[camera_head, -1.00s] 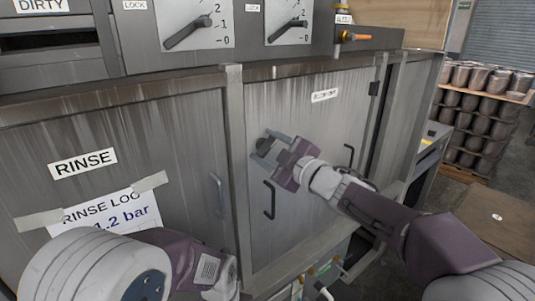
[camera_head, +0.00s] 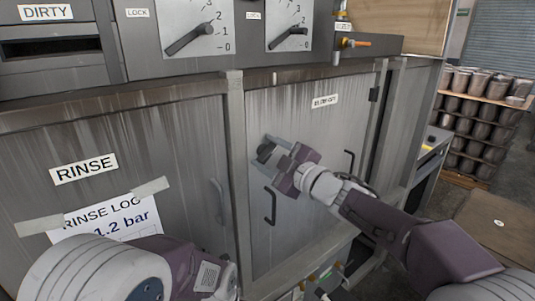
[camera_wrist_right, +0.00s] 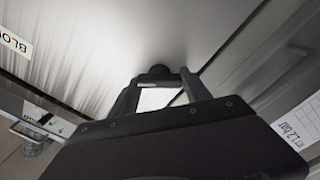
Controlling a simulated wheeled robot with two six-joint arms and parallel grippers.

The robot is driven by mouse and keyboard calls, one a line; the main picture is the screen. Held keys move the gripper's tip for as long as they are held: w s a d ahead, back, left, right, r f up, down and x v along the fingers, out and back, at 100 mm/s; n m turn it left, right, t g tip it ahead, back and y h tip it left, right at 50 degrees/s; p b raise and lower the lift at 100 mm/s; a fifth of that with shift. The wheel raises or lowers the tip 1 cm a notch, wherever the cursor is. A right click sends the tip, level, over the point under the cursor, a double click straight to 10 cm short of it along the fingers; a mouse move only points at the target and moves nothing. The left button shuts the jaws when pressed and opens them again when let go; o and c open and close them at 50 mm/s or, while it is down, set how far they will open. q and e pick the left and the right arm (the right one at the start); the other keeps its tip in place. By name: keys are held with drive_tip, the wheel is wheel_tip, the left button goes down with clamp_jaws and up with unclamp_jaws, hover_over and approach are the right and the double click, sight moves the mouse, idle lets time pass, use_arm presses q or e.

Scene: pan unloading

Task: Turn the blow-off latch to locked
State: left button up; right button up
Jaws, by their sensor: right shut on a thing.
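The blow-off latch (camera_head: 265,152) is a small dark knob on the upper left of the grey blow-off door (camera_head: 335,130), near the door's left post. My right gripper (camera_head: 272,157) reaches it from the lower right and is shut on it, with one finger on each side. In the right wrist view, the dark latch (camera_wrist_right: 160,70) shows between the fingertips of my right gripper (camera_wrist_right: 158,78). The fingers hide part of the latch, so I cannot read its turned position. My left arm shows at the lower left, but its fingers are out of sight.
A dark bar handle (camera_head: 270,206) sits below the latch, and another handle (camera_head: 348,163) is farther right. The rinse door (camera_head: 140,135) with its paper log (camera_head: 112,218) is at left. Dial panels are above. Stacked pots (camera_head: 485,110) stand at the far right.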

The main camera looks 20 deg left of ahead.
drive_tip(key=shift+f, duration=0.15)
drive_tip(key=o, duration=1)
drive_tip(key=shift+o, duration=0.2)
drive_tip(key=shift+d, duration=0.1)
drive_tip(key=b+v, duration=0.1)
drive_tip(key=v, duration=0.8)
